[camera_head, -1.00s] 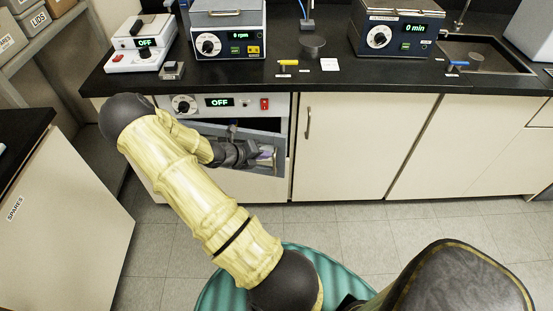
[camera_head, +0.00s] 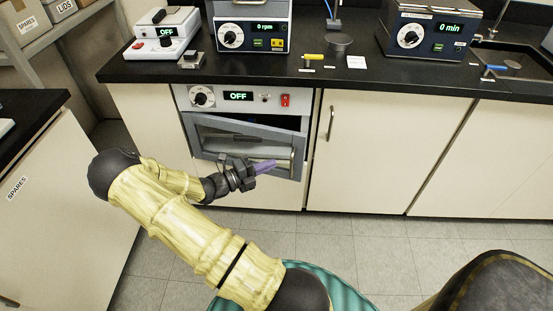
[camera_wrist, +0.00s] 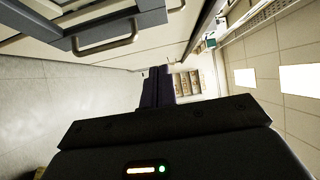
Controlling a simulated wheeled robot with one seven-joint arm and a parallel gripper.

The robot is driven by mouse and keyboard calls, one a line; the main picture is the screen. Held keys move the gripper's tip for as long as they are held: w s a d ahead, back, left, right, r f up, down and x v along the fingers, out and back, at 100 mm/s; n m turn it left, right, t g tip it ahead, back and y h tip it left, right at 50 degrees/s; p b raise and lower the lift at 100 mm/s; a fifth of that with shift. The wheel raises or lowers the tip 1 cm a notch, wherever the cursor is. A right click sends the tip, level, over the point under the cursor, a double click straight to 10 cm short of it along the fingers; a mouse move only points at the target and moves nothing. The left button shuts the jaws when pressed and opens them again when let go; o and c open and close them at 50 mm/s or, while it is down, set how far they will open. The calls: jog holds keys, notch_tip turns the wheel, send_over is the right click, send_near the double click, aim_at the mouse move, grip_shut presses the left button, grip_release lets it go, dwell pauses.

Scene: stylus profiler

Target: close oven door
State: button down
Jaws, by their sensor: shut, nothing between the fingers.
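The oven (camera_head: 222,98) is built in under the counter, with a dial and a display reading OFF. Its grey-framed door (camera_head: 205,146) has a window and stands ajar. The right side is swung out, with a dark gap along the top right. A vertical handle (camera_head: 291,160) is near the door's right edge. My gripper (camera_head: 272,165) is shut and empty, its purple fingers in front of the door's lower right, near the handle. I cannot tell whether they touch. In the wrist view, the door handle (camera_wrist: 105,37) is at upper left, apart from the fingers (camera_wrist: 160,85).
The black counter (camera_head: 400,76) overhangs the oven and carries several instruments. A closed cabinet door (camera_head: 370,150) with a handle is right of the oven. A cabinet marked SPARES (camera_head: 50,210) stands at left. The floor (camera_head: 420,250) in front of the cabinets is clear.

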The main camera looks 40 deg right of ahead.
aim_at(295, 147)
jog(key=b+x, duration=0.1)
jog(key=x, duration=0.8)
jog(key=shift+s+a+f, duration=0.1)
jog(key=w+d, duration=0.1)
jog(key=d+b, duration=0.1)
jog(key=d, duration=0.1)
jog(key=shift+w, duration=0.4)
jog(key=shift+w+d, duration=0.15)
jog(key=shift+d, duration=0.15)
